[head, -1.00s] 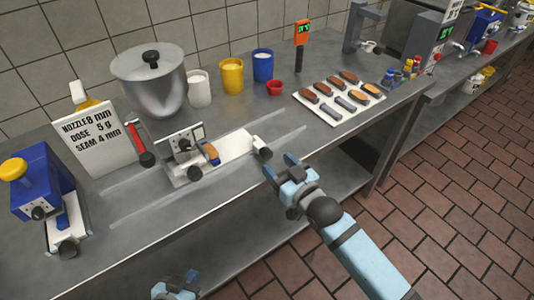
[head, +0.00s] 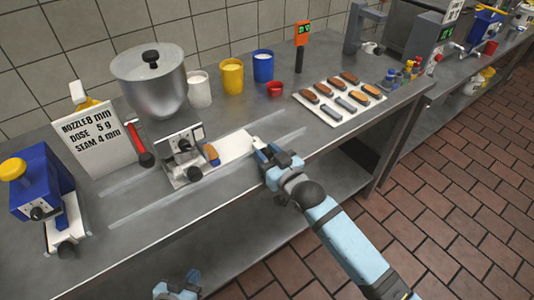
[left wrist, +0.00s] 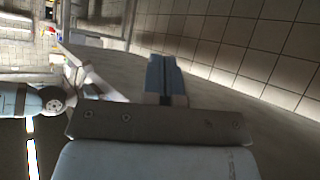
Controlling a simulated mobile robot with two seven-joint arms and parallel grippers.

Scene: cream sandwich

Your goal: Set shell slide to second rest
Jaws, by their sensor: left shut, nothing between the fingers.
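The white slide (head: 236,146) lies on the counter and runs right from a small white device (head: 180,152) with dark knobs. A brown shell (head: 211,152) sits at its left end, beside the device. My right gripper (head: 268,153) is at the slide's right end, where it hides the dark end knob. I cannot tell whether its fingers are closed on the knob. My left gripper (head: 180,280) is low at the bottom edge, in front of the counter, away from the slide. In the left wrist view its blue fingers (left wrist: 163,75) are together and empty.
A tray of shells (head: 338,100) stands to the right. A steel pot (head: 150,85), several cups and a sign (head: 95,135) stand behind. A blue device (head: 40,195) is at the left. Long pale strips mark the counter around the slide.

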